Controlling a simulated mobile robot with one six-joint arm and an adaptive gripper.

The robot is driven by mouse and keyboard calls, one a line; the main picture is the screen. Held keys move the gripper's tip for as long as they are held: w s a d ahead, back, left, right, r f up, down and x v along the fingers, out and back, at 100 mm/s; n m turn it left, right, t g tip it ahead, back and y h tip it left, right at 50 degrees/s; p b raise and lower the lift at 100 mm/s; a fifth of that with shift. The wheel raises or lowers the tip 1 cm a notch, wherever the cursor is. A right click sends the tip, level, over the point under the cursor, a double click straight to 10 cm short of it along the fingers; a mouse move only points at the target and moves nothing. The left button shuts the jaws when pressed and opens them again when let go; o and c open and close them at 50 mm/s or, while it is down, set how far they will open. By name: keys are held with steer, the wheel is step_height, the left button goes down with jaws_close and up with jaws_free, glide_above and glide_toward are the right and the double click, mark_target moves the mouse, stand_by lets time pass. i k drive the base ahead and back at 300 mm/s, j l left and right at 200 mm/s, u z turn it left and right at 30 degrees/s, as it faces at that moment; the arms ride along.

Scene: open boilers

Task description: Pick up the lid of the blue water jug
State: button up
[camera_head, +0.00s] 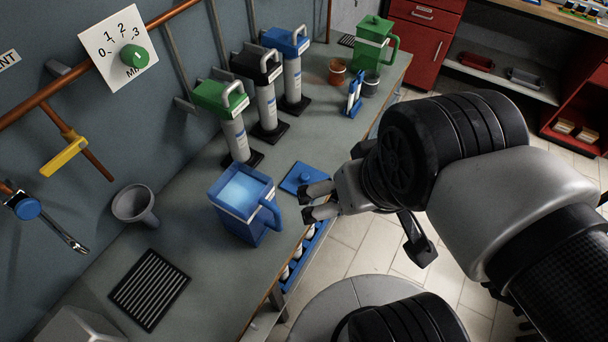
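The blue water jug (243,205) stands upright on the grey workbench. Its top is open and pale blue water shows inside. The blue lid (299,179), square with a small knob, lies flat on the bench just behind and to the right of the jug. My gripper (306,203) is open, its two fingers pointing left, close to the lid's right side and the jug's handle. Nothing shows between the fingers. Whether a finger touches the lid I cannot tell.
Green, black and blue-topped cylinders (266,107) stand behind along the wall. A green jug (373,45) stands at the far end. A grey funnel (135,205) and a black grate (150,289) are at left. The bench (205,270) is clear in front of the jug.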

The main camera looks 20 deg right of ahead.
mark_target(305, 179)
steer(key=i+l+z, duration=0.15)
steer(key=z, duration=0.25)
steer(key=i+z, duration=0.35)
steer(key=k+l, duration=0.05)
steer(key=k, duration=0.05)
